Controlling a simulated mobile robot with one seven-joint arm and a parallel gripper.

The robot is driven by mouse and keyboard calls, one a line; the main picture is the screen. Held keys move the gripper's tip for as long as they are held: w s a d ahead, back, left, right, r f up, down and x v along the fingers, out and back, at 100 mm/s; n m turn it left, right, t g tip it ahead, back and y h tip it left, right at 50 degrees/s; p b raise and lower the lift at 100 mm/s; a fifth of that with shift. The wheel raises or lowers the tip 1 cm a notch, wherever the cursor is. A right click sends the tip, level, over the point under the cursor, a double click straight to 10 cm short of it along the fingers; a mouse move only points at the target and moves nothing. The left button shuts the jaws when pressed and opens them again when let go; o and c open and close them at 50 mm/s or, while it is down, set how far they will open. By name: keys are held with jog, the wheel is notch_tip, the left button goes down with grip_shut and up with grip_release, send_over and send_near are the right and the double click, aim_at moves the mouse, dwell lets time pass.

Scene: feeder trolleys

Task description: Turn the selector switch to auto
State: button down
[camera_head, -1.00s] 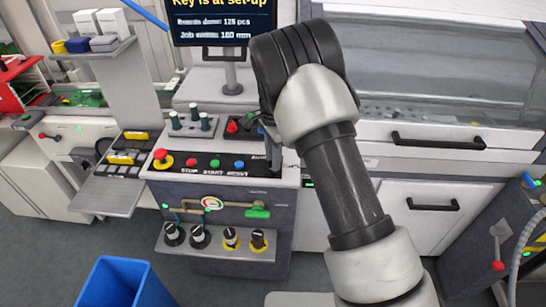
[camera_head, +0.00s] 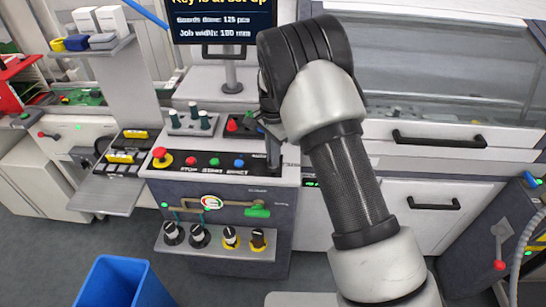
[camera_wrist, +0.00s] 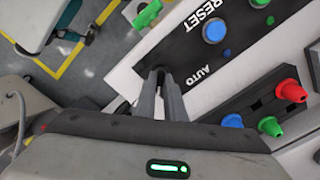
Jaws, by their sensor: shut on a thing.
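The control panel's dark strip (camera_head: 200,170) carries a row of buttons, with the selector's place at its right end. My gripper (camera_head: 273,160) reaches down there from above and is mostly hidden by my own wrist. In the wrist view, the two grey fingers of my gripper (camera_wrist: 161,78) are close together at the strip's edge, beside the AUTO label (camera_wrist: 200,75). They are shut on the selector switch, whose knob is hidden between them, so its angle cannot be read. The blue RESET button (camera_wrist: 215,31) is beyond the label, apart from the fingers.
A red-and-yellow emergency stop (camera_head: 162,157) is at the strip's left end. Joystick-like green knobs (camera_head: 190,120) stand behind. A box with red, green and blue plugs (camera_wrist: 265,110) lies close to the fingers.

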jog(key=n+b, duration=0.1)
jog(key=n, duration=0.4)
jog(key=shift+b, duration=0.3)
jog(key=shift+n+b, duration=0.4)
jog(key=shift+n, duration=2)
jog(key=c, duration=1.8)
grip_release()
jog(key=shift+c, duration=0.2)
jog(key=shift+r, duration=0.1)
notch_tip(320, 180, up, 17)
jog(key=shift+r, duration=0.15)
